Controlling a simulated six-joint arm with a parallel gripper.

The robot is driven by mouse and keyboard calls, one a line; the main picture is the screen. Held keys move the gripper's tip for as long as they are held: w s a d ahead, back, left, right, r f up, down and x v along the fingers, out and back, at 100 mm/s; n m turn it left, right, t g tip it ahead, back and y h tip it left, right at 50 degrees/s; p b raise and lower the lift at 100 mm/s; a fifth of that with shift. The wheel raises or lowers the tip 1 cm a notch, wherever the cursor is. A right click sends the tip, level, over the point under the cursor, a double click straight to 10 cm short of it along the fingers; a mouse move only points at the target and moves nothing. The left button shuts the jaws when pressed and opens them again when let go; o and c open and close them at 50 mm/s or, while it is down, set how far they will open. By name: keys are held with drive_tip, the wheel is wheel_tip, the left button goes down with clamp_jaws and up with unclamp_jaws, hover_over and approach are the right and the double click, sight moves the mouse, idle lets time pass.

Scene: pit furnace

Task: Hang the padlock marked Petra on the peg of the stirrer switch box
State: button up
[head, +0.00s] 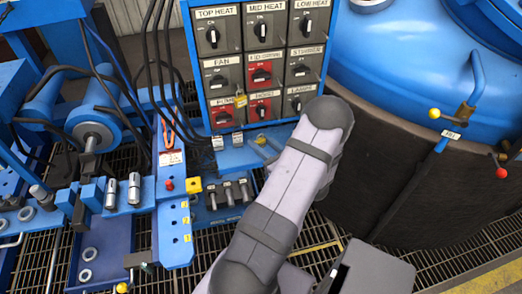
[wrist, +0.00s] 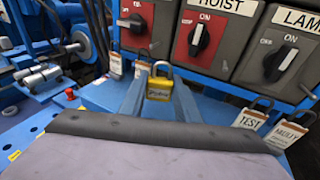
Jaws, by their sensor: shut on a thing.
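A yellow padlock (wrist: 159,88) with a steel shackle is between the two blue-grey fingers of my gripper (wrist: 160,95). Its handwritten label looks like Petra, though it is small and blurred. My gripper is shut on it, with the shackle upward, in front of the panel below the hoist box. In the head view my arm hides most of my gripper, and a bit of yellow (head: 261,139) shows at its tip. The stirrer switch box (head: 301,68) is at the right of the panel's middle row, above and right of my gripper. I cannot make out its peg.
Another yellow padlock (head: 240,99) hangs at the fan box's lower right. White-tagged locks hang along the panel's bottom, including TEST (wrist: 251,117) and MULLY (wrist: 288,128). The blue furnace (head: 415,65) stands right of the panel. Black cables (head: 157,60) run at its left.

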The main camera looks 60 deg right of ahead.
drive_tip(key=shift+f, duration=2)
drive_tip(key=shift+f, duration=0.2)
drive_tip(key=o, duration=0.9)
drive_tip(key=shift+r, duration=0.2)
drive_tip(key=b+v, duration=0.1)
drive_tip(key=v, duration=1.1)
drive_tip(key=shift+b, duration=0.3)
